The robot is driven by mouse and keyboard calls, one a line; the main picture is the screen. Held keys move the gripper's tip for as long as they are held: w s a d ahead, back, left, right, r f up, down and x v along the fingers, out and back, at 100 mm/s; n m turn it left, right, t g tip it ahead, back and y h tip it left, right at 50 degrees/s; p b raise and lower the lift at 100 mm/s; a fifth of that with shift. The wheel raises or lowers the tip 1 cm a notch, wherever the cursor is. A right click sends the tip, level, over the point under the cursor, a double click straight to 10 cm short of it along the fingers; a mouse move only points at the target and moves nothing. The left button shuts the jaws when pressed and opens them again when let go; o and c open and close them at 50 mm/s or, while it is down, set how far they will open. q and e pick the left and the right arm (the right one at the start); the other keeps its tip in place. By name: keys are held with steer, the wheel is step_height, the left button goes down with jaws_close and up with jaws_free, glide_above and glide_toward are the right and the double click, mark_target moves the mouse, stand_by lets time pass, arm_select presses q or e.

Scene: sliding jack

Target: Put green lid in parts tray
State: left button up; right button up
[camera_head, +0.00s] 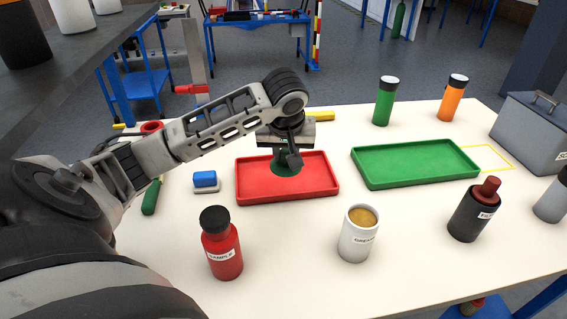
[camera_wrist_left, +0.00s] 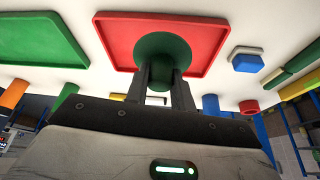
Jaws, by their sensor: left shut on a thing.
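The green lid (camera_head: 284,170) is a dark green disc with a knob. It is over the red tray (camera_head: 318,187), inside its outline; I cannot tell if it touches the tray floor. My left gripper (camera_head: 288,156) points down and is shut on the lid's knob. In the left wrist view the two fingers (camera_wrist_left: 162,88) pinch the knob of the green lid (camera_wrist_left: 165,45), with the red tray (camera_wrist_left: 112,35) behind it. A green tray (camera_head: 410,160) lies to the right of the red one, empty. My right gripper is not in view.
A red sample bottle (camera_head: 222,250), a white grease can (camera_head: 358,238) and a dark bottle (camera_head: 472,215) stand in front. Green (camera_head: 385,105) and orange (camera_head: 453,103) bottles stand behind. A blue-topped block (camera_head: 205,180) is left of the red tray; a grey box (camera_head: 532,132) is far right.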

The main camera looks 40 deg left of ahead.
arm_select(q)
steer(key=w+a+f, duration=0.6)
steer(key=f, duration=0.1)
steer(key=shift+w+a+f, duration=0.25)
steer(key=shift+w, duration=0.05)
steer(key=shift+w+a+f, duration=0.1)
steer(key=shift+f, duration=0.85)
steer(key=shift+w+a+f, duration=0.1)
steer(key=shift+f, duration=0.8)
steer(key=shift+f, duration=0.1)
steer(key=o, duration=1)
steer(key=shift+c, duration=0.2)
steer(key=v, duration=1.2)
